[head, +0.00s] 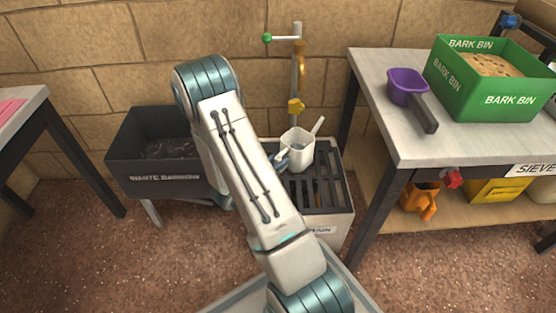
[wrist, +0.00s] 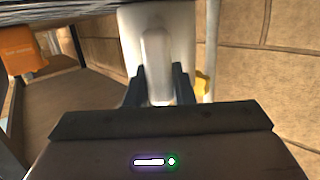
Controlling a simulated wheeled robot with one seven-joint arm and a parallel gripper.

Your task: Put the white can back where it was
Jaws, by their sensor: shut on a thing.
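The white can (head: 300,150) is upright at the drain stand, over the dark slatted grate (head: 325,180), with its spout pointing up and right. In the wrist view the white can (wrist: 130,35) fills the top middle, its pale handle between my two dark fingers. My gripper (wrist: 157,85) is shut on this handle. In the head view my arm hides most of the gripper, at the can's left side. I cannot tell whether the can's base touches the grate.
A standpipe with a yellow tap (head: 296,106) rises just behind the can. The black waste barrow (head: 150,180) stands left of the drain stand. The right bench (head: 390,135) holds a purple scoop (head: 407,85) and a green bark bin (head: 455,85).

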